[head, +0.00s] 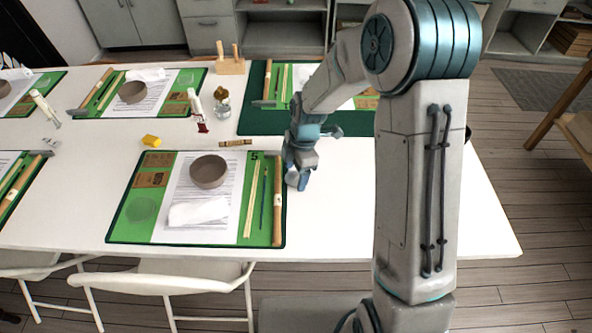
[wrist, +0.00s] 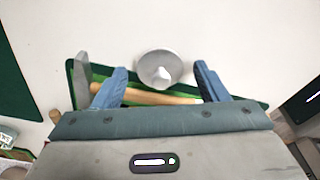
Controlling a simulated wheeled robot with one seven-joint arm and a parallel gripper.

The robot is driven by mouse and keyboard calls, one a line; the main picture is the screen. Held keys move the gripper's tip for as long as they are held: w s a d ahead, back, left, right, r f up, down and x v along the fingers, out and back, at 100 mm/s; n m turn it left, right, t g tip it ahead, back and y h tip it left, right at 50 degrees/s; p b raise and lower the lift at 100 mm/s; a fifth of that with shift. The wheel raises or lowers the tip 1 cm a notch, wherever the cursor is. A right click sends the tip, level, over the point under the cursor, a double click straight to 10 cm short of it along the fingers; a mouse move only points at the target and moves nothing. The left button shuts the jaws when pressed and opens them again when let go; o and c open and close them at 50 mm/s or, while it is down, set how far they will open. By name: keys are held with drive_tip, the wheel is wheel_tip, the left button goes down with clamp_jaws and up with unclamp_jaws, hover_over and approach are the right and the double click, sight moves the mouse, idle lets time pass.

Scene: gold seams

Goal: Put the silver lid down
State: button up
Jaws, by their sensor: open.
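The silver lid (wrist: 152,60) is a small round pale-grey piece in the wrist view, with a bright spot near its front edge. It appears to rest at the edge of the green mat, on the white table side, beside a wooden rolling stick. My gripper (wrist: 160,84) is open, with one blue finger to each side, and the lid lies just beyond and between the fingertips. In the head view my gripper (head: 298,168) is low over the table at the right edge of the near mat, and it mostly hides the lid. Contact with the fingers cannot be told.
The near green mat (head: 125,225) holds a brown bowl (head: 208,171), a white cloth (head: 198,212) and sticks, with a wooden roller (head: 278,205) at its right edge. The white table (head: 400,215) is clear to the right.

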wheel_tip(320, 180, up, 12)
drive_tip(key=d, duration=0.2)
drive_tip(key=s+d+r+m+t, duration=0.1)
drive_tip(key=s+d+r+m, duration=0.2)
drive_tip(key=s+m, duration=0.6)
drive_tip(key=s+d+r+m+t+h, duration=0.1)
drive_tip(key=s+d+r+m, duration=0.3)
drive_tip(key=s+d+m, duration=0.4)
drive_tip(key=shift+s+d+m+t+h+p, duration=0.15)
drive_tip(key=shift+s+m+t+h+p, duration=0.5)
drive_tip(key=shift+m, duration=1.95)
drive_tip(key=shift+s+y, duration=0.2)
drive_tip(key=shift+y, duration=0.15)
